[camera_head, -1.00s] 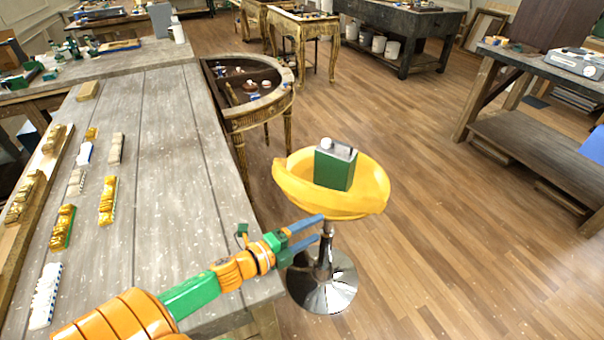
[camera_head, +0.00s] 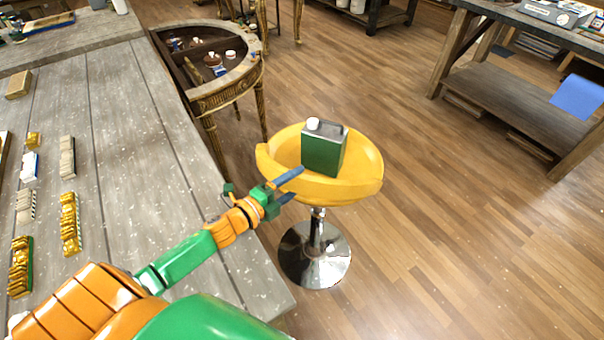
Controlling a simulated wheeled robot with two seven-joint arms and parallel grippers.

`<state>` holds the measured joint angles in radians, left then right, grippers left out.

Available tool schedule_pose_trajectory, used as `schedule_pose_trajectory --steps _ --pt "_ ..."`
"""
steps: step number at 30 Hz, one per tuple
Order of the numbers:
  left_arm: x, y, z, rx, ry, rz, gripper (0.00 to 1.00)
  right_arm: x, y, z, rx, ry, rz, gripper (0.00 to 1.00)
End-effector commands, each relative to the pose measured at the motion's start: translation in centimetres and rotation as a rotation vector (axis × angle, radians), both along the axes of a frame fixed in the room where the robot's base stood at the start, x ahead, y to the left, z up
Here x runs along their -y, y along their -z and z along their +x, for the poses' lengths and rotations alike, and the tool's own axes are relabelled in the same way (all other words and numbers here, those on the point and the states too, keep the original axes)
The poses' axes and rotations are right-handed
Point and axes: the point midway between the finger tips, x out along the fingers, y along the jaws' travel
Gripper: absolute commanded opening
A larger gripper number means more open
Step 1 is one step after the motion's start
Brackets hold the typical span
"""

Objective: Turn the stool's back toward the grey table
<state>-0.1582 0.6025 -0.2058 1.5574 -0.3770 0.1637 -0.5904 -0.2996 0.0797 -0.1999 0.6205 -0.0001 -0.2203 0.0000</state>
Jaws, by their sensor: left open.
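The stool has a yellow bowl-shaped seat (camera_head: 358,183) on a chrome post and a round chrome foot (camera_head: 315,268). Its raised yellow back rim (camera_head: 310,187) runs along the left and near side. A green canister (camera_head: 323,152) with a white cap stands upright in the seat. The grey table (camera_head: 135,150) with a plank top is left of the stool. My left gripper (camera_head: 296,184) is open, its two blue-grey fingers pointing at the near-left rim. I cannot tell whether they touch it. My right gripper is out of view.
A curved gilt console (camera_head: 225,95) with small items inside stands behind, between table and stool. Carved gilt pieces (camera_head: 70,222) lie on the grey table. A workbench (camera_head: 515,95) stands at the far right. The floor (camera_head: 450,240) right of the stool is clear.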

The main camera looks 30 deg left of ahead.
Motion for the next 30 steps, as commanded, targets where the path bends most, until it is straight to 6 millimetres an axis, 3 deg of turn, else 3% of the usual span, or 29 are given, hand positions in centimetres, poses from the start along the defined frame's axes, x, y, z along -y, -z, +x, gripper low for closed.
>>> schedule_pose_trajectory --steps 6,16,17,24,30 --pt "0.8 0.5 2.7 0.001 0.0 0.0 0.69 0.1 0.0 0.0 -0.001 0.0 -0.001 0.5" --pt "1.1 0.7 3.2 -0.001 0.001 0.0 0.69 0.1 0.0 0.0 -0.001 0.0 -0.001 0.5" --pt "1.1 0.6 3.2 -0.001 0.001 0.0 0.64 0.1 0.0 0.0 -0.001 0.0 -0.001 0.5" --pt "1.0 0.6 3.2 -0.001 0.001 0.001 0.0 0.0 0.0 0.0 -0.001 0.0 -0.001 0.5" --pt "1.0 0.7 3.2 -0.002 0.001 0.001 0.0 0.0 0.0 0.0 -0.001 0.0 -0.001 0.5"
